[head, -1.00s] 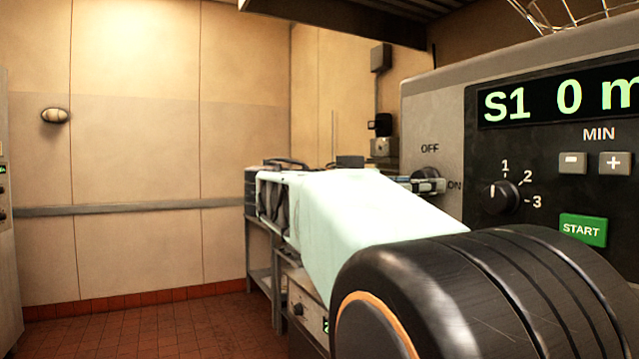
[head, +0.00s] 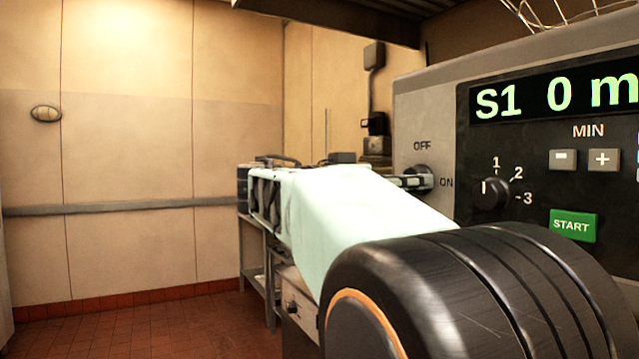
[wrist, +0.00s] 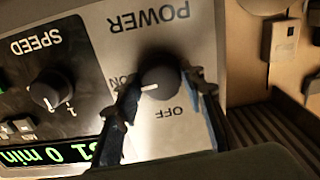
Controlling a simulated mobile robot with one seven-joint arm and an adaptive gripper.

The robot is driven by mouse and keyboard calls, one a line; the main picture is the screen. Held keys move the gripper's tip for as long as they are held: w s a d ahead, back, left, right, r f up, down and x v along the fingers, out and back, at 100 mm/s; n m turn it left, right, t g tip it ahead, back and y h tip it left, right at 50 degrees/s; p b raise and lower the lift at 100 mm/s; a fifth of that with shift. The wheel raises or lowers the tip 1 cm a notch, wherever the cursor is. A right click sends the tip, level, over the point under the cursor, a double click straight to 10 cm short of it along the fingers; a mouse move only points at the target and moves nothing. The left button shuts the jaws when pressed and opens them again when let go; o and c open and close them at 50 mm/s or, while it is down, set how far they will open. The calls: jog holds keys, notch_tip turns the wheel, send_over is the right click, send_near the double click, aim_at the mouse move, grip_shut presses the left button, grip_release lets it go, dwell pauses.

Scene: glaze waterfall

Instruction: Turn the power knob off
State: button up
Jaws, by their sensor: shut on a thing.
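The dark round power knob (wrist: 160,82) is on the grey POWER panel in the wrist view. Its white mark points left, toward the ON label (wrist: 117,82); the OFF label (wrist: 183,113) is at its lower right. My gripper (wrist: 164,84) has one finger on each side of the knob and is shut on it. In the head view the knob (head: 424,174) sits below OFF and left of ON, partly covered by my gripper (head: 415,182). My pale arm hides the panel below.
Right of the power panel are the speed knob (head: 491,191), the minus (head: 563,160) and plus (head: 604,160) buttons, the green START button (head: 572,225) and a lit display (head: 555,97). A wall switch box (wrist: 279,39) stands beyond the panel. Open floor (head: 130,325) lies at left.

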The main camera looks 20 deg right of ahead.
jog(key=shift+s+r+n+p, duration=0.1)
jog(key=shift+n+p, duration=0.85)
jog(key=shift+n, duration=3.35)
jog(key=shift+s+r+n+p, duration=0.1)
jog(key=shift+n+p, duration=0.85)
jog(key=shift+n, duration=3.35)
jog(key=o, duration=1.1)
jog(key=shift+o, duration=0.2)
